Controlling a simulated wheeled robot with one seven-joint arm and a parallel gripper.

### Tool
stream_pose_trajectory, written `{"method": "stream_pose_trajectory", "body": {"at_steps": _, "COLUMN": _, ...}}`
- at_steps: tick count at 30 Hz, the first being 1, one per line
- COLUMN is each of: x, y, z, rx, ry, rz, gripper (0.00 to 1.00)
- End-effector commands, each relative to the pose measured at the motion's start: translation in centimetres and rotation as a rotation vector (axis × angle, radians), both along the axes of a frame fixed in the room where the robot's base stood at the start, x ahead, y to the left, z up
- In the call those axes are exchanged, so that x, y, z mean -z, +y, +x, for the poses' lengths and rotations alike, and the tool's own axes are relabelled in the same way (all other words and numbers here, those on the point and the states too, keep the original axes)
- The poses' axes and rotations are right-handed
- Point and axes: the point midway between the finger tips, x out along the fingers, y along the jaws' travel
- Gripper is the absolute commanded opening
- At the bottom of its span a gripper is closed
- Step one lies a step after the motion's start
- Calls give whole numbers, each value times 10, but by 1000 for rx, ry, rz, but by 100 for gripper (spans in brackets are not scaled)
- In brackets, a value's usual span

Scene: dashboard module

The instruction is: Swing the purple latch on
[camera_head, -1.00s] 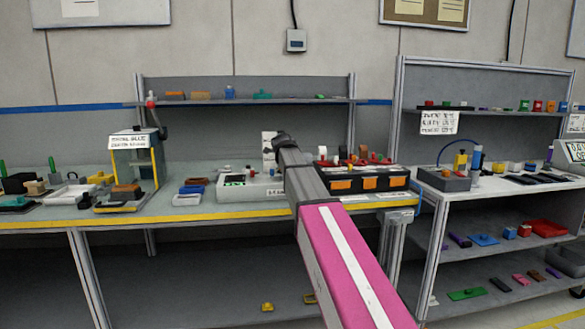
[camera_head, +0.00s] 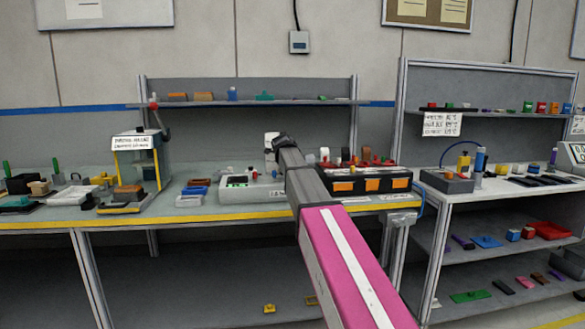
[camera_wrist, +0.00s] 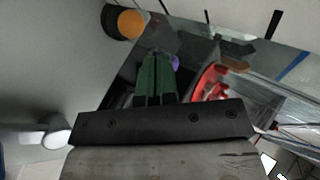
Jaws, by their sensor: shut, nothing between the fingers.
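A small purple piece (camera_wrist: 175,62), which looks like the latch, shows in the wrist view just right of my fingertips. It is mostly hidden behind the fingers, so I cannot tell its position or whether they touch it. My gripper (camera_wrist: 158,60) has green fingers pressed together with nothing between them. In the head view my arm reaches over the bench beside a light grey box with a small green display (camera_head: 237,182). My fingers and the purple piece cannot be made out there.
In the wrist view an orange round knob (camera_wrist: 130,23) lies up left, a red curved part (camera_wrist: 207,82) close right, and a white knob (camera_wrist: 55,139) lower left. In the head view a black case with orange patches (camera_head: 372,183) stands right of the grey box.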

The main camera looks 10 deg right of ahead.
Motion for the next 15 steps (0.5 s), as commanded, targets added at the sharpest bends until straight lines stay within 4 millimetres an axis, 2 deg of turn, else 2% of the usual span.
{"method": "stream_pose_trajectory", "body": {"at_steps": 15, "x": 0, "y": -3, "z": -5, "rx": 0, "ry": 0, "rz": 0, "gripper": 0}}
